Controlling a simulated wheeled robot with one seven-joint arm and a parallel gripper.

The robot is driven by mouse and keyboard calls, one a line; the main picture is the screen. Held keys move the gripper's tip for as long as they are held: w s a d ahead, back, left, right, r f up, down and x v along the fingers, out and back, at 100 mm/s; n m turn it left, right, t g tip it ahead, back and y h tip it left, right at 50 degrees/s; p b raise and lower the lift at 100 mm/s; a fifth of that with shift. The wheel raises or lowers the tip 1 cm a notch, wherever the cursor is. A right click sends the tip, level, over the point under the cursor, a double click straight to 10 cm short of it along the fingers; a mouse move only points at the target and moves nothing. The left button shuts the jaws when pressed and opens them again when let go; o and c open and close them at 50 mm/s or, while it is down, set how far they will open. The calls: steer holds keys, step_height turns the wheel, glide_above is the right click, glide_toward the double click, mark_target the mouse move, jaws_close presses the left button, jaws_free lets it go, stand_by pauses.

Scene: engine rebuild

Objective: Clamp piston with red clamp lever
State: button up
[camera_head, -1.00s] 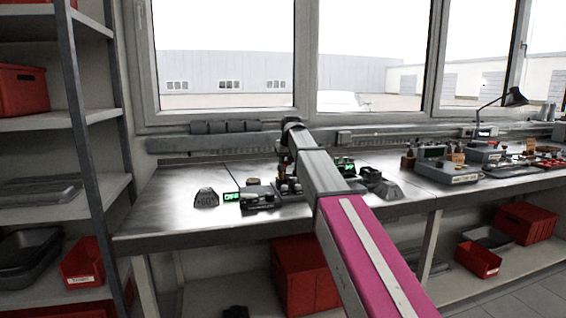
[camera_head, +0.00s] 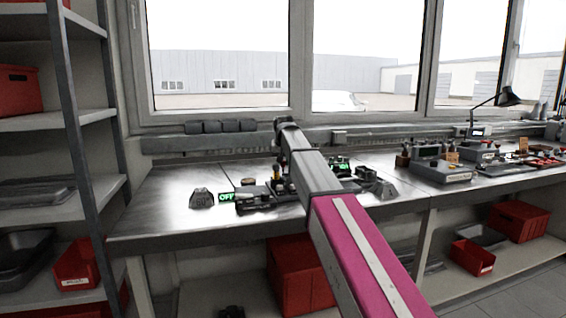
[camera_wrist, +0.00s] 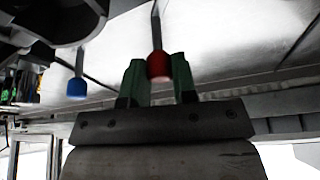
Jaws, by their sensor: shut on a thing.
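The red clamp lever (camera_wrist: 158,66) shows in the wrist view as a red knob on a thin metal rod. My gripper (camera_wrist: 158,80) has its two green fingers on either side of the red knob and is shut on it. In the head view my arm reaches over the workbench and hides the gripper and the lever. No piston can be made out in either view. A dark fixture (camera_head: 256,196) stands on the bench beside my arm.
A blue knob (camera_wrist: 77,88) on a similar rod hangs left of my gripper. A green OFF display (camera_head: 226,197) and a dark weight-like block (camera_head: 201,198) stand on the workbench (camera_head: 160,215). A grey device (camera_head: 440,172) stands farther right. The bench's left end is clear.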

steer(key=o, duration=0.9)
steer(key=v, duration=1)
steer(key=shift+s+r, duration=0.15)
steer(key=shift+r, duration=0.25)
